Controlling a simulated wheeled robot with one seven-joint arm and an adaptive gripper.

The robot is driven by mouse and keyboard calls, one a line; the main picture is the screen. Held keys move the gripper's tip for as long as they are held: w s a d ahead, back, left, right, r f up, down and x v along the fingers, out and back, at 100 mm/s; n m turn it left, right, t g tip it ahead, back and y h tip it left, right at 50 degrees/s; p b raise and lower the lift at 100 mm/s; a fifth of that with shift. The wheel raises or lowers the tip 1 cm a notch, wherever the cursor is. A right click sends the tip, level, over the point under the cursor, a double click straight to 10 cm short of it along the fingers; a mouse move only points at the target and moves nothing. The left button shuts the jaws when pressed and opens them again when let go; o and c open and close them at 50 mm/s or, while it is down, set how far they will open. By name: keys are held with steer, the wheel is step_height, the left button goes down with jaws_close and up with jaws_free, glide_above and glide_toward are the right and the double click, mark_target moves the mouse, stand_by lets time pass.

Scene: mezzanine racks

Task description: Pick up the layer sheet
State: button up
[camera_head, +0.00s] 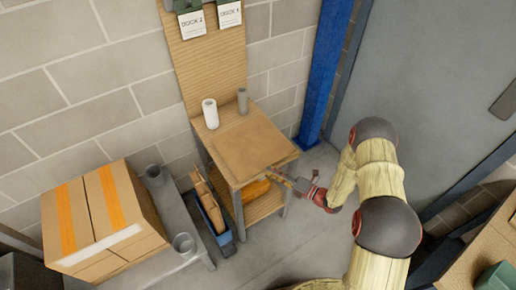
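A flat brown sheet (245,149), which looks like the layer sheet, lies on top of a small wooden table (276,157) against the wall. My gripper (283,180) is at the table's front right corner, at about the height of the tabletop edge in the picture. It reaches in from the right, beside the sheet and not over it. The fingers are small and partly merge with the table edge, so I cannot tell whether they are open or touching anything.
A white roll (210,114) and a grey cylinder (243,101) stand at the table's back. An orange item (256,190) lies on the lower shelf. A blue bin (220,236) holding brown pieces stands left of the table. A large taped carton (103,220) is farther left. A blue post (322,75) rises behind.

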mark_target(268, 158)
steer(key=w+d+f+m+t+h, duration=0.2)
steer(key=w+d+m+t, duration=0.1)
steer(key=d+m, duration=0.15)
steer(key=shift+m, duration=0.45)
steer(key=x, duration=0.2)
steer(key=b+x, duration=0.1)
steer(key=x, duration=0.2)
steer(key=b+x, duration=0.1)
steer(key=x, duration=0.1)
steer(key=shift+s+a, duration=0.25)
steer(key=shift+a, duration=0.2)
steer(key=shift+w+a, duration=0.25)
steer(key=shift+w, duration=0.05)
steer(key=shift+r, duration=0.1)
jaws_close()
steer(key=shift+r, duration=0.1)
